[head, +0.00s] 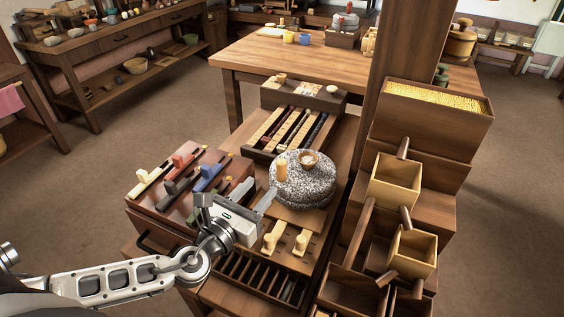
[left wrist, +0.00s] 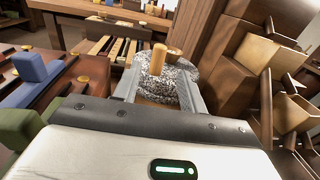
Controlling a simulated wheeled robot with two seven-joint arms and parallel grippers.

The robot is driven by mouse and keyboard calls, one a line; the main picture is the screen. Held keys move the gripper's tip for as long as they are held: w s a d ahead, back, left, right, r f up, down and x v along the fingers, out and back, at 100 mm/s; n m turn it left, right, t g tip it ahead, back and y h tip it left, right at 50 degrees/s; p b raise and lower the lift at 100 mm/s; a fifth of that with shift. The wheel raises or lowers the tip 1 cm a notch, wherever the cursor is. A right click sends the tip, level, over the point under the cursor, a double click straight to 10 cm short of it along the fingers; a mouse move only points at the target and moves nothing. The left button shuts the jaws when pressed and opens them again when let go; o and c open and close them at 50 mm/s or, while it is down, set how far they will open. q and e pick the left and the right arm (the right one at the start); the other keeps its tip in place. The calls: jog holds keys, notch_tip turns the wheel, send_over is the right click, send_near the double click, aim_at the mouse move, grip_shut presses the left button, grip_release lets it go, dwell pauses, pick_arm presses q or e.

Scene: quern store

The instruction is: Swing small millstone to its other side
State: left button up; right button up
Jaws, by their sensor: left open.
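The small millstone (head: 302,187) is a round, speckled grey stone on the wooden bench, right of my left gripper. An upright light-wood peg (head: 281,169) stands on its near-left part, and a small wooden cup-like piece (head: 309,160) sits on top at the middle. My left gripper (head: 268,196) is open at the stone's left edge, its fingers pointing towards it. I cannot tell whether a finger touches the stone. My right gripper is not in view.
A red-brown box (head: 150,205) with coloured sliders stands left of the stone. A slatted rack (head: 290,130) is behind it and light wooden knobs (head: 274,236) in front. Stepped wooden bins (head: 395,180) and a post (head: 390,70) crowd the right side.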

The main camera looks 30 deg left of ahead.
aim_at(279, 167)
pick_arm(q)
jog(key=w, duration=1)
jog(key=shift+w+d, duration=0.15)
jog(key=shift+d, duration=0.15)
grip_shut()
